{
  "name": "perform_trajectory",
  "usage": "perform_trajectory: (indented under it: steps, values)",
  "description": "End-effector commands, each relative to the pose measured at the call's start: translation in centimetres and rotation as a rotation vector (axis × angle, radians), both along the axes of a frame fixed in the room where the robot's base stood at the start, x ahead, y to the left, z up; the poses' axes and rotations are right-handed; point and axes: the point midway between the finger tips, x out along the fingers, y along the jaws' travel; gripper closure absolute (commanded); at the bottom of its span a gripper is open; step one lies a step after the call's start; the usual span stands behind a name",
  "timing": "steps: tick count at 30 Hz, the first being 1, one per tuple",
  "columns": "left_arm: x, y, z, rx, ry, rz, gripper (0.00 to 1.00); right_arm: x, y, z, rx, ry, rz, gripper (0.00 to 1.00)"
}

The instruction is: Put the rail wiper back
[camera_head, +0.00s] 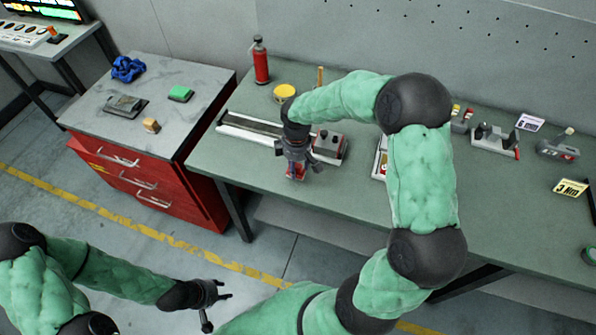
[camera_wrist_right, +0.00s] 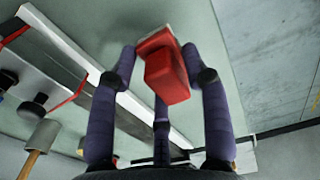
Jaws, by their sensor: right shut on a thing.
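The rail wiper (camera_wrist_right: 165,72), a red block with a red grip, is between the fingers of my right gripper (camera_wrist_right: 160,85) in the right wrist view. In the head view my right gripper (camera_head: 296,168) is shut on it near the bench's front edge, in front of the long metal rail (camera_head: 245,127). The red of the wiper (camera_head: 296,172) shows below the fingers. I cannot tell whether it touches the bench top. My left gripper (camera_head: 220,297) is open and empty, low over the floor, away from the bench.
A grey block with knobs (camera_head: 328,144) sits at the rail's right end. Behind are a yellow tin (camera_head: 284,92) and a red extinguisher (camera_head: 260,62). Fixtures (camera_head: 494,140) and a yellow card (camera_head: 570,188) lie to the right. A red drawer cabinet (camera_head: 150,181) stands left.

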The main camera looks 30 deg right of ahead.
Motion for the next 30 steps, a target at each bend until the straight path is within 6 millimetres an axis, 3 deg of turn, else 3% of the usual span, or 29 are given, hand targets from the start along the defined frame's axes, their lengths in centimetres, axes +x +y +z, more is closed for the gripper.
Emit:
perform_trajectory:
  steps: [9,21,22,24,30]
  values:
    - [0.0,0.0,-0.7,0.000,0.000,0.000,0.60,0.2,-0.6,-3.7,0.000,0.003,0.000,0.83]
    - [0.0,0.0,-0.9,0.000,0.000,0.000,0.60,0.2,-0.6,-4.2,0.001,0.001,0.000,0.83]
    - [0.0,0.0,-0.9,0.000,0.000,0.000,0.60,0.2,-0.6,-4.2,0.001,0.001,0.000,0.50]
    - [0.0,0.0,-0.9,0.000,0.000,0.000,0.60,0.2,-0.6,-4.2,0.000,0.001,0.000,0.30]
    - [0.0,0.0,-0.9,0.000,0.000,0.000,0.60,0.2,-0.6,-4.1,0.000,0.001,0.000,0.29]
